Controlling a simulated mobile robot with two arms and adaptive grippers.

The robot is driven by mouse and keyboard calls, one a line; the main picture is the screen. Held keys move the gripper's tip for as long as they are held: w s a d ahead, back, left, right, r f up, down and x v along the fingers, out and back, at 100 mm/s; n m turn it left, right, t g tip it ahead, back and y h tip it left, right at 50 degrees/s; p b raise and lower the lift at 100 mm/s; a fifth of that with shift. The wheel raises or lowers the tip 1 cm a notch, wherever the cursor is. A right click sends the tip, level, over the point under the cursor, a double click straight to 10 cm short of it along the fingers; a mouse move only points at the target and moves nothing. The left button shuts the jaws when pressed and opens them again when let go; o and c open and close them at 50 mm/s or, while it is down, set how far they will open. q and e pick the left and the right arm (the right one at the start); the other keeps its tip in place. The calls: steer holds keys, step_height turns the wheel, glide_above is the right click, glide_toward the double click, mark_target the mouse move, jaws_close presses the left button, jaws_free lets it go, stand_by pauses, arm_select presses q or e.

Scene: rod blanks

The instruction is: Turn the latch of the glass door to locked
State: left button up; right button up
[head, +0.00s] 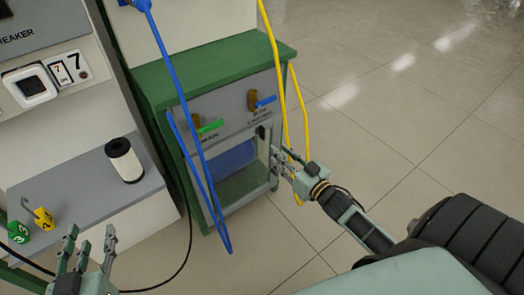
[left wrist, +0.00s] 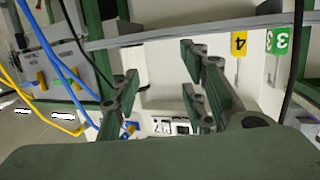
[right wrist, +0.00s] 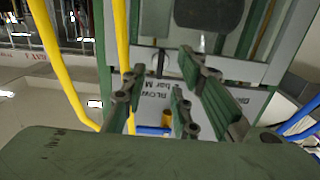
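The glass door (head: 241,188) is in the lower front of a green cabinet in the head view, its pane showing a blue shape behind it. A small dark latch (head: 262,132) sits at the door's upper right, below the blue-handled valve. It appears as a short upright dark piece in the right wrist view (right wrist: 160,64); its exact setting is hard to tell. My right gripper (head: 279,158) is open beside the door's right edge, just below the latch. In its wrist view the latch lies beyond the gap between the fingers, apparently untouched. My left gripper (head: 88,243) is open and empty at lower left.
A green valve handle (head: 210,127) and a blue one (head: 266,102) sit above the door. A blue hose (head: 190,100) hangs before the cabinet; a yellow hose (head: 277,65) runs close to my right gripper. A white roll (head: 124,160) and numbered tags (head: 44,218) are at left. Floor at right is clear.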

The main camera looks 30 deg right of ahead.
mark_target(264, 136)
steer(key=w, duration=0.2)
steer(key=w+b, duration=0.1)
steer(key=w, duration=0.2)
steer(key=w+r+b, duration=0.1)
steer(key=w, duration=0.1)
steer(key=shift+w+a, duration=0.2)
steer(key=shift+a, duration=0.15)
arm_select(q)
step_height(264, 136, up, 13)
steer(key=d+t+h, duration=0.1)
steer(key=t+h, duration=0.1)
steer(key=t, duration=0.4)
steer(key=shift+s+d+t, duration=0.15)
steer(key=shift+s+t, duration=0.15)
steer(key=shift+s, duration=0.05)
arm_select(e)
steer(key=shift+w, duration=0.4)
arm_select(q)
steer(key=shift+f, duration=0.15)
arm_select(e)
steer(key=shift+c, duration=0.6)
jaws_close()
